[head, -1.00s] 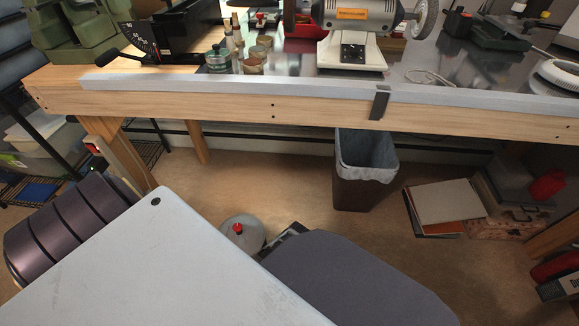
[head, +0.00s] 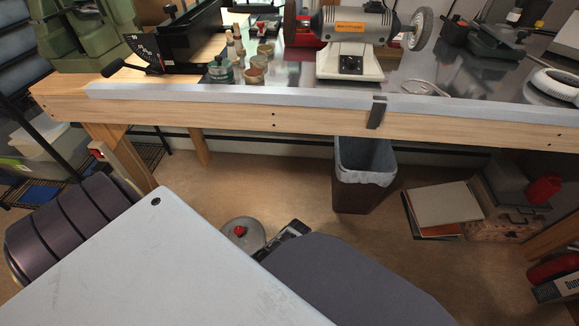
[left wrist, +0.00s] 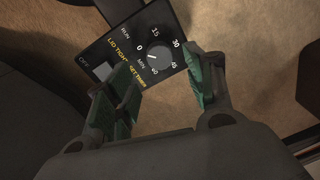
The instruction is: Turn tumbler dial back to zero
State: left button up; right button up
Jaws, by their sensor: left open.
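The tumbler dial (left wrist: 158,57) is a round dark knob on a black panel (left wrist: 104,52) in the left wrist view. Its scale runs from 0 through 15, 30 and 45 to 60 MIN. A small light mark shows on the knob's left side, near the 0 and MIN marks; its exact reading is too small to tell. My left gripper (left wrist: 160,67) is open, its green-padded fingers on either side of the dial. I cannot tell whether they touch it. In the head view, a grey round thing with a red knob (head: 240,231) stands on the floor, partly hidden. My right gripper is not in view.
A wooden workbench (head: 220,117) crosses the head view, with a bench grinder (head: 352,50) on top. A lined bin (head: 357,200) stands under it. Books (head: 447,204) and a red canister (head: 543,189) are at the right. A light square switch marked OFF (left wrist: 103,71) sits beside the dial.

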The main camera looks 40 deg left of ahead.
pick_arm(q)
jog(key=s+r+n+p, duration=0.2)
jog(key=s+r+p, duration=0.4)
jog(key=r+p, duration=0.5)
jog(key=shift+s+d+n+p, duration=0.2)
jog(key=shift+n+p, duration=0.2)
jog(key=shift+p, duration=1.05)
dwell(0.5)
jog(key=shift+f, duration=0.1)
dwell(0.8)
